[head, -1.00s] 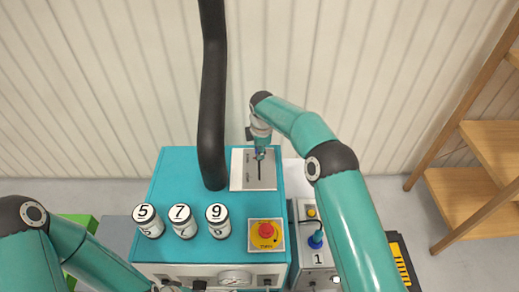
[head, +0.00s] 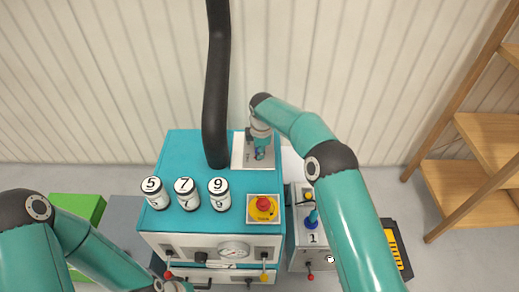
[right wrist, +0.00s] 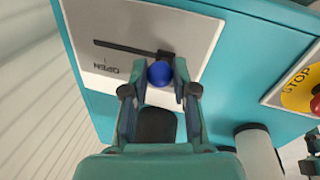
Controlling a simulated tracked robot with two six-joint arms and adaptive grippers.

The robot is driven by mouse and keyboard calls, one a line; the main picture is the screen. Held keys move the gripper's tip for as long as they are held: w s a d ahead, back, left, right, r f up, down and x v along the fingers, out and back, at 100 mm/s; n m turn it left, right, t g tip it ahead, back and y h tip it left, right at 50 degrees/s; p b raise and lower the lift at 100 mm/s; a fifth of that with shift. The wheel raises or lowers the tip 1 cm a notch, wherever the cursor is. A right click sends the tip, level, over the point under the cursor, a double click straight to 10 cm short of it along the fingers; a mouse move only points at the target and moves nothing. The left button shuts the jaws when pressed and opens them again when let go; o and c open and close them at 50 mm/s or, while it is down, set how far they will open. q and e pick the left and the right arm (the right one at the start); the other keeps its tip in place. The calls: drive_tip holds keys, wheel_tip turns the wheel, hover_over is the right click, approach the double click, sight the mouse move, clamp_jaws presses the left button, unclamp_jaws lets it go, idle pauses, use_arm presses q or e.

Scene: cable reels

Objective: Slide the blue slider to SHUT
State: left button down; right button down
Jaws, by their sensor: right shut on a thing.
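The slider panel (head: 240,152) is a pale plate on top of the teal cabinet; it also fills the upper middle of the right wrist view (right wrist: 200,40). A dark straight slot (right wrist: 125,47) runs across it, with OPEN printed near its left end there. The round blue slider knob (right wrist: 160,74) is at the right end of the visible slot, away from OPEN. My right gripper (head: 260,153) is shut on the knob, its fingers on both sides (right wrist: 160,90). No SHUT lettering is readable.
Three numbered jars, 5 (head: 156,193), 7 (head: 187,194) and 9 (head: 219,194), and a red stop button (head: 263,204) stand on the cabinet. A black hose (head: 215,90) hangs left of the panel. A smaller grey box (head: 303,255) with a blue knob is at right.

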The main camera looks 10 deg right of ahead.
drive_tip(key=c, duration=0.9)
unclamp_jaws()
drive_tip(key=shift+s, duration=0.3)
drive_tip(key=shift+w, duration=0.1)
wheel_tip(320, 180, up, 12)
drive_tip(key=s, duration=0.2)
drive_tip(key=shift+s+f, duration=0.15)
drive_tip(key=shift+f, duration=0.05)
drive_tip(key=shift+a, duration=0.15)
